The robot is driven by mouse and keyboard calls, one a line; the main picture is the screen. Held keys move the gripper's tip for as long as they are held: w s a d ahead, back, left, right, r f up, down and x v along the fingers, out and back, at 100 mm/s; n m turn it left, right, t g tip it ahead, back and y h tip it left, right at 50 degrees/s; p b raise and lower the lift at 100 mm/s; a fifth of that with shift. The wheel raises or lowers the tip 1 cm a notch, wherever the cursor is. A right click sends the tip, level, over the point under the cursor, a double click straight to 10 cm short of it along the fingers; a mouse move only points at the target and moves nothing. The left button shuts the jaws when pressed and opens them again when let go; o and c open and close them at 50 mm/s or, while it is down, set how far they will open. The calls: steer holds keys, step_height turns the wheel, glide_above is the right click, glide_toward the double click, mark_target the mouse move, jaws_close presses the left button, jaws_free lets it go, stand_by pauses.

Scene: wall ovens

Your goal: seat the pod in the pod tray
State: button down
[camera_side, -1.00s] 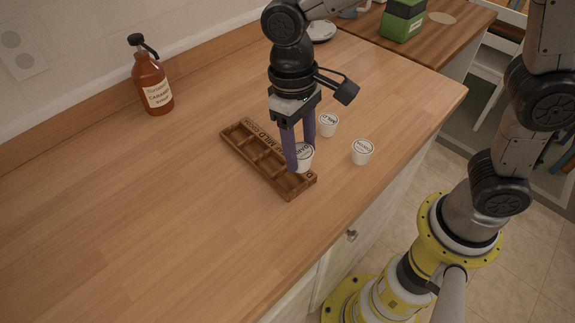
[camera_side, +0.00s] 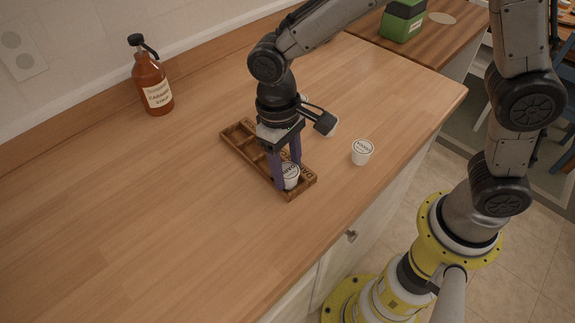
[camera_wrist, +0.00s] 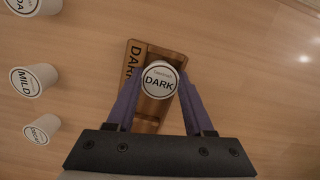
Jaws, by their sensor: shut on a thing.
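The pod (camera_side: 291,172) is a small white cup whose lid reads DARK in the wrist view (camera_wrist: 159,80). My gripper (camera_side: 286,176) is shut on it, with one purple finger on each side, as the wrist view also shows (camera_wrist: 159,88). The pod tray (camera_side: 240,137) is a brown wooden rack with a row of compartments. In the wrist view its rim (camera_wrist: 131,62) carries the word DARK beside the pod. The pod is upright at the tray's near-right end compartment. My fingers and the pod hide whether it touches the compartment floor.
A white pod (camera_side: 362,152) stands on the counter right of the tray. A MILD pod (camera_wrist: 34,79) stands left in the wrist view, among other loose pods. A brown syrup bottle (camera_side: 153,82) stands near the wall. The counter's front left is clear.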

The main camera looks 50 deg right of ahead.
mark_target(284, 166)
steer(key=shift+s+d+f, duration=0.1)
steer(key=shift+f, duration=0.65)
steer(key=shift+c, duration=1.4)
jaws_free()
step_height(284, 166, up, 14)
steer(key=w, duration=0.1)
steer(key=shift+w+f, duration=0.2)
steer(key=shift+w, duration=0.15)
steer(key=s+d+r+t+y, duration=0.1)
steer(key=s+d+r+t, duration=0.15)
steer(key=d, duration=0.35)
steer(key=s+d+r+t, duration=0.1)
steer(key=s+d, duration=0.3)
steer(key=d, duration=0.2)
steer(key=s+d+f+m+t, duration=0.1)
steer(key=s+d+f+t, duration=0.1)
steer(key=s+d, duration=0.4)
steer(key=shift+s+d+f+t+h, duration=0.35)
steer(key=shift+s+t, duration=0.4)
steer(key=shift+s, duration=0.75)
